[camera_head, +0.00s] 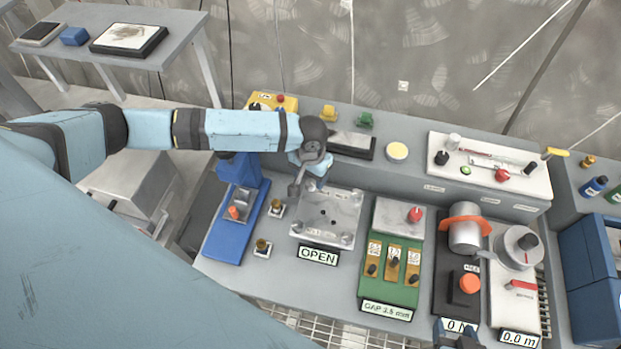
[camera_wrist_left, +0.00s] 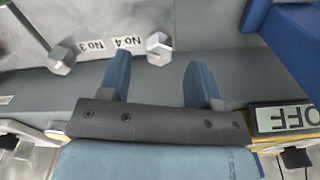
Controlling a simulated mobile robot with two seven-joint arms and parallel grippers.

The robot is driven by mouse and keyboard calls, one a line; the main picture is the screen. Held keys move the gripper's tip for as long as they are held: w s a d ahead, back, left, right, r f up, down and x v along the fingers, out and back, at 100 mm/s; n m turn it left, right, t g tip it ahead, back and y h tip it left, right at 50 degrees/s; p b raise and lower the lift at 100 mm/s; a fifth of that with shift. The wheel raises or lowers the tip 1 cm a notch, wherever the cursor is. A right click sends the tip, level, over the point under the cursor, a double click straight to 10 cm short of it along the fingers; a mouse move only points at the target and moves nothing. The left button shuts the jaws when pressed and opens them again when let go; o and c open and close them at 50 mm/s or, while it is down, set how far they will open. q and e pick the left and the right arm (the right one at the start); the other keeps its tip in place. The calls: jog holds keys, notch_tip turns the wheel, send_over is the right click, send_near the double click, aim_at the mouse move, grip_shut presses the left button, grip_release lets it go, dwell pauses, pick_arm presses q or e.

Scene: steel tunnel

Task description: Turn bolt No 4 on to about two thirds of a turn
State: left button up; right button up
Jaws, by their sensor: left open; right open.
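A square steel plate (camera_head: 327,219) with bolts at its corners lies on the bench behind an "OPEN" sign (camera_head: 318,256). In the left wrist view, bolt No 4 (camera_wrist_left: 158,48) is a grey hex head beside its printed label. Bolt No 3 (camera_wrist_left: 62,58) is at the left. My left gripper (camera_wrist_left: 156,62) is open, its blue fingers on either side of bolt No 4 in the picture; contact cannot be told. In the head view my left gripper (camera_head: 304,182) hides the plate's far left corner. My right gripper (camera_head: 457,328) is open at the bottom edge, mostly cut off.
A blue stand (camera_head: 232,215) and small brass-knobbed fixtures (camera_head: 263,247) are left of the plate. A green gap panel (camera_head: 388,270) and grey-and-orange devices (camera_head: 465,233) are to the right. An "OFF" sign (camera_wrist_left: 285,118) shows in the left wrist view.

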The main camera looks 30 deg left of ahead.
aim_at(311, 185)
pick_arm(q)
jog(key=shift+f, duration=1.3)
jog(key=c, duration=0.9)
jog(key=shift+c, duration=0.2)
pick_arm(e)
jog(key=shift+r, duration=0.1)
pick_arm(q)
jog(key=shift+r+p, duration=0.1)
jog(key=shift+p, duration=0.2)
pick_arm(e)
jog(key=shift+r, duration=0.2)
